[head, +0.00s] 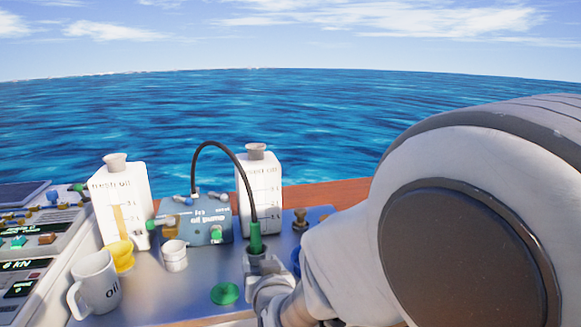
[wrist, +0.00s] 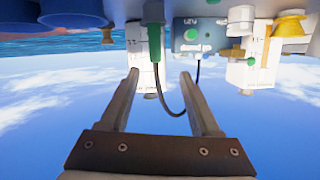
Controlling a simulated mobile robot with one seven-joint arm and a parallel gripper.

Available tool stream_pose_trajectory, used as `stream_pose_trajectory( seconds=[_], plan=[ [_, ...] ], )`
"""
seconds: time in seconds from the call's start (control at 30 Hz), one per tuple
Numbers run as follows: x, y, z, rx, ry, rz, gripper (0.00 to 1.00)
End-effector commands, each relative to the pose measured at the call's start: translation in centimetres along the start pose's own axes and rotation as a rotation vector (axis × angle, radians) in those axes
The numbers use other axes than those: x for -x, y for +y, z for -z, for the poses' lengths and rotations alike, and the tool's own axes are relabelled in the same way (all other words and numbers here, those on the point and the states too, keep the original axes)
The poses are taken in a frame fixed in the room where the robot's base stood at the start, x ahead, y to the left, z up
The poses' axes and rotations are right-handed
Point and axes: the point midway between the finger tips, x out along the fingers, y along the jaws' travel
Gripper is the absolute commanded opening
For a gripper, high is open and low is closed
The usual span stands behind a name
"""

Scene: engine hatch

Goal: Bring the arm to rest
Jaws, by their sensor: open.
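My arm fills the right of the head view, and its far end reaches to the front of the grey deck. My gripper (wrist: 160,80) is open in the wrist view, whose picture is upside down. Nothing is held between its two fingers. The green hose end (wrist: 154,45) and the black hose show beyond the fingertips, apart from them as far as I can tell. In the head view the green hose end (head: 255,240) stands upright just behind the end of my arm, which hides what is below it.
On the deck (head: 190,290) stand a blue oil pump (head: 208,222), two white oil bottles (head: 122,205) (head: 259,190), a yellow funnel (head: 120,257), a white cup (head: 174,256), a mug (head: 97,283) and a green cap (head: 225,293). An instrument panel (head: 30,262) lies left.

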Motion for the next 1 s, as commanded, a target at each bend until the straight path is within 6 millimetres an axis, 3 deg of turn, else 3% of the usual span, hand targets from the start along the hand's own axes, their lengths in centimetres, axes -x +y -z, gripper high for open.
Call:
stream_pose_trajectory(
  seconds=[0.17, 0.37, 0.7, 0.93, 0.97, 1.0],
  plan=[
    [3.1, 3.3, 1.6, -0.055, -0.152, -0.008, 0.63],
    [8.4, 6.6, 2.2, -0.071, -0.324, -0.025, 0.63],
    [20.4, 11.6, 0.9, -0.047, -0.603, -0.136, 0.63],
    [28.5, 13.7, -1.0, -0.042, -0.764, -0.257, 0.63],
    [29.4, 13.8, -0.8, -0.043, -0.781, -0.27, 0.63],
    [29.5, 13.4, 1.1, -0.041, -0.782, -0.261, 0.63]
  ],
)
